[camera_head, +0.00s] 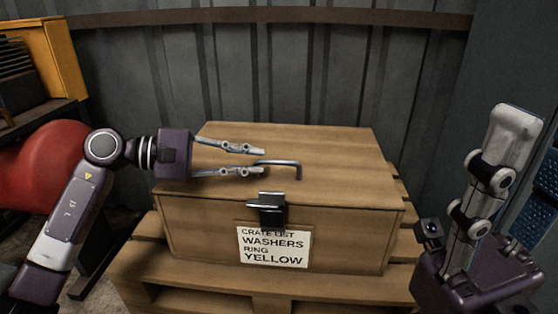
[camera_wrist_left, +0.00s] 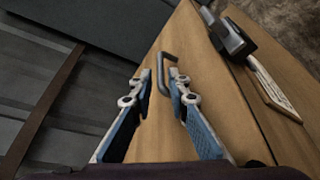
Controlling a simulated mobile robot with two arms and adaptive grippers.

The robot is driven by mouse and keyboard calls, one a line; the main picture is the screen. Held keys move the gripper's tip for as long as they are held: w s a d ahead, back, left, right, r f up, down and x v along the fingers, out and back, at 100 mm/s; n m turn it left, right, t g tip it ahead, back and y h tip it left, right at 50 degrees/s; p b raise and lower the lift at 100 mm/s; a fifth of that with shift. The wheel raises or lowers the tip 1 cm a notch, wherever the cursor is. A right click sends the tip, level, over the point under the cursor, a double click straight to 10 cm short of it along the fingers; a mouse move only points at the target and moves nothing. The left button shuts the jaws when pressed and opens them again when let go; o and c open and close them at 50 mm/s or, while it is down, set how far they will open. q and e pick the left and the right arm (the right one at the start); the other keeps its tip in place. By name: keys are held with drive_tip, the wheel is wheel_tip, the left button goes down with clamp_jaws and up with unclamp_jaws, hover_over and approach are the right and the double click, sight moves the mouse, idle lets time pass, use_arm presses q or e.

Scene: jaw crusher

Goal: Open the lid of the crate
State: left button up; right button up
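The wooden crate (camera_head: 200,235) stands on a pallet with its lid (camera_head: 340,150) down. A grey metal handle (camera_head: 298,170) is fixed on top of the lid, and a black latch (camera_head: 270,212) sits at its front edge. My left gripper (camera_head: 262,161) is over the lid, open and pointing right at the handle. In the left wrist view the handle (camera_wrist_left: 161,60) shows at and just beyond the gap between the fingertips (camera_wrist_left: 160,74); contact is not clear. My right gripper (camera_head: 517,122) points up at the right, away from the crate; its finger gap cannot be made out.
The pallet (camera_head: 130,262) extends around the crate. A corrugated metal wall (camera_head: 250,70) with a brown rail stands behind. A red rounded object (camera_head: 45,160) and a yellow machine part (camera_head: 60,60) are at the left. The space above the lid is clear.

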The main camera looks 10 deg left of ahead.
sight(269, 162)
use_arm(q)
drive_tip(key=b+x, duration=0.1)
drive_tip(key=x, duration=0.5)
drive_tip(key=shift+f+b, duration=0.1)
drive_tip(key=shift+b, duration=0.2)
drive_tip(key=shift+c, duration=0.3)
clamp_jaws()
